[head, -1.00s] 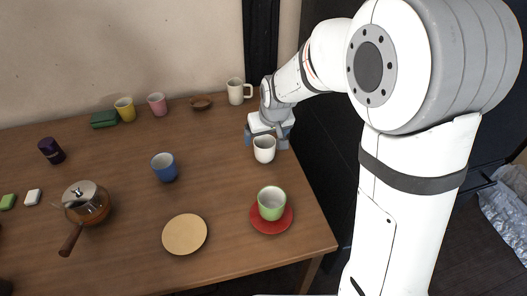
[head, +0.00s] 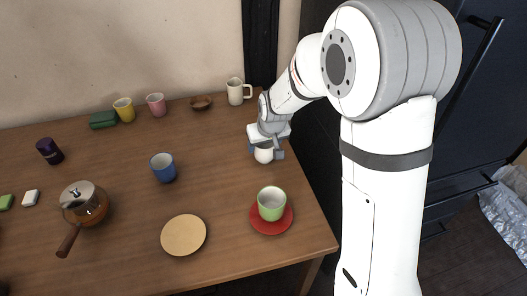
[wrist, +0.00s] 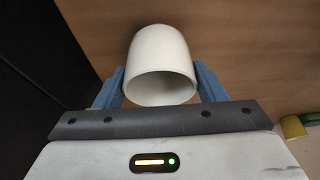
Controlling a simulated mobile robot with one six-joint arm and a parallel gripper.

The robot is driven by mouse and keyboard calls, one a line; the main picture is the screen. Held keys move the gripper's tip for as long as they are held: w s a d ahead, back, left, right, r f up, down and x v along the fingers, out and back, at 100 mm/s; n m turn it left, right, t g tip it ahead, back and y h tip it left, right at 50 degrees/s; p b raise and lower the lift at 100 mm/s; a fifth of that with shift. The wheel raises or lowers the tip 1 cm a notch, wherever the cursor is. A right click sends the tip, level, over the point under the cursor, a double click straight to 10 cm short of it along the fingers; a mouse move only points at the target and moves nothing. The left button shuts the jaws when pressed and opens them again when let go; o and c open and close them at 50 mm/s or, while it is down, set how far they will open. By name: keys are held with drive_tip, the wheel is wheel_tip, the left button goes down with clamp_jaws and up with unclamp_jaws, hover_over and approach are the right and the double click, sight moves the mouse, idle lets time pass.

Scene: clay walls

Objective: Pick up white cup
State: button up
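The white cup (head: 263,156) stands upright on the right part of the wooden table, and its upper part is hidden by my gripper in the head view. My gripper (head: 266,152) is lowered over it from above, with one blue finger on each side. In the wrist view the cup (wrist: 160,65) sits between the spread fingers of my gripper (wrist: 160,85), its round rim facing the camera. The fingers are very close to the cup's sides, and firm contact does not show.
A white mug with a handle (head: 236,91) stands behind my gripper. A green cup (head: 271,201) on a red saucer (head: 284,226) stands in front. A blue cup (head: 163,168) and a tan plate (head: 183,236) are to the left. The table's right edge is close.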

drive_tip(key=c, duration=0.5)
